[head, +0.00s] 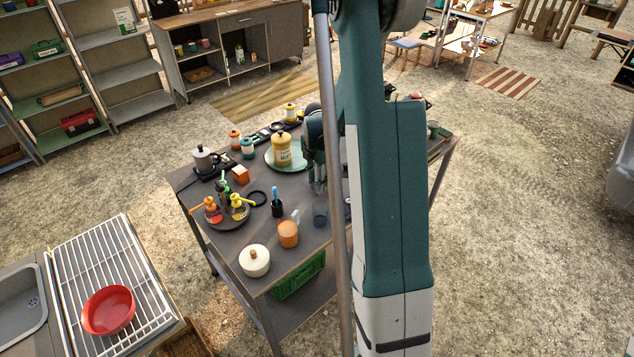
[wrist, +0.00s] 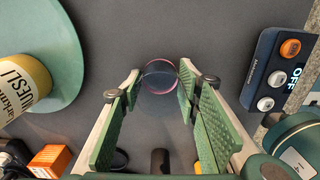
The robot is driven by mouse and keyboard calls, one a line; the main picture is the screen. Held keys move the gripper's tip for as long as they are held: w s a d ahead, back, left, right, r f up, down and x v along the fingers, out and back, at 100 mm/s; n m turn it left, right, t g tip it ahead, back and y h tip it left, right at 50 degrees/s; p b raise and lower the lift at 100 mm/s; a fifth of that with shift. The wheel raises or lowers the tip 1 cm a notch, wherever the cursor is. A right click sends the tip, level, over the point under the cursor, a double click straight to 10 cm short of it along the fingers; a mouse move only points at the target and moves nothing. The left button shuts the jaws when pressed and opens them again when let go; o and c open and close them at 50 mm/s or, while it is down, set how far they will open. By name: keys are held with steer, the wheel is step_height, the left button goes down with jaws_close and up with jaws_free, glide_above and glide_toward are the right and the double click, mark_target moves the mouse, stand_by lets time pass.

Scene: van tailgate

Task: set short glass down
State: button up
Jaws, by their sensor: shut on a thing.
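The short glass (wrist: 158,78) is a small clear, bluish tumbler with a pinkish rim, between my fingertips in the wrist view. My gripper (wrist: 160,72) is shut on it, one green-padded finger on each side. In the head view my gripper (head: 318,188) points down over the front right part of the dark table (head: 226,236). The glass (head: 320,215) shows just below the fingers, left of my arm. I cannot tell whether its base touches the tabletop.
An orange cup (head: 288,234), a white lidded pot (head: 254,261) and a dark holder (head: 277,209) stand to the left. A muesli jar (head: 283,152) stands on a green plate (wrist: 68,45). A blue device with buttons (wrist: 280,70) lies right in the wrist view.

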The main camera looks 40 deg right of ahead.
steer(key=shift+f, duration=0.15)
steer(key=o, duration=0.9)
steer(key=shift+r, duration=0.2)
step_height(320, 180, up, 12)
steer(key=p, duration=0.1)
stand_by(0.4)
stand_by(0.3)
